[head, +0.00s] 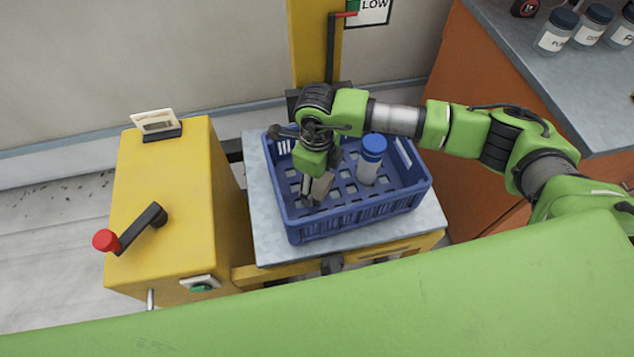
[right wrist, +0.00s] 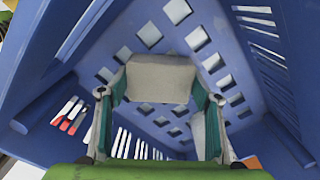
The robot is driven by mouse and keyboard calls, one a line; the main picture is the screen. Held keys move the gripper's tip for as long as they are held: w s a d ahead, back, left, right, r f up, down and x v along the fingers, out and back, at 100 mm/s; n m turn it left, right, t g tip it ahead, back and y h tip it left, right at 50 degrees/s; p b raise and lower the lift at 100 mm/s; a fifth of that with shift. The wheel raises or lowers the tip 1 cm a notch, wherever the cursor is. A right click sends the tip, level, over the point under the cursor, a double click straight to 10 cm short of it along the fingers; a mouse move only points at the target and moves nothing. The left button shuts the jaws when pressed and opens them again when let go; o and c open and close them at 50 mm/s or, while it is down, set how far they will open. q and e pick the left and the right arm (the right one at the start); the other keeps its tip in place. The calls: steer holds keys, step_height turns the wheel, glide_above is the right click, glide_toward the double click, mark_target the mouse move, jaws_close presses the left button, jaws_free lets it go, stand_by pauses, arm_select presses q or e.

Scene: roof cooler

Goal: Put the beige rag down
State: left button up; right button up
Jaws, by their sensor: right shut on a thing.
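The beige rag (head: 322,187) is a small pale piece low inside the blue crate (head: 352,222), partly hidden by my right gripper (head: 312,188). In the right wrist view the rag (right wrist: 160,80) spans between the two fingers of my right gripper (right wrist: 160,98), which is shut on it. The perforated crate floor shows beyond it. I cannot tell whether the rag touches the floor. My left gripper is not in view.
A blue-capped bottle (head: 369,160) stands in the crate, right of my gripper. The crate sits on a grey platform (head: 268,225). A yellow cabinet (head: 165,200) with a red-knobbed crank (head: 106,240) is at left. Several jars stand on the counter (head: 545,75) at upper right.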

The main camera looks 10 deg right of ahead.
mark_target(317, 182)
steer(key=shift+f, duration=0.1)
steer(key=o, duration=0.9)
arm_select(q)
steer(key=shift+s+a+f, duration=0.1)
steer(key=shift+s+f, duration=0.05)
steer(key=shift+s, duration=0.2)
arm_select(e)
steer(key=shift+o, duration=1)
arm_select(q)
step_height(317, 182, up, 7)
steer(key=p, duration=0.6)
steer(key=shift+p, duration=0.3)
arm_select(e)
step_height(317, 182, up, 12)
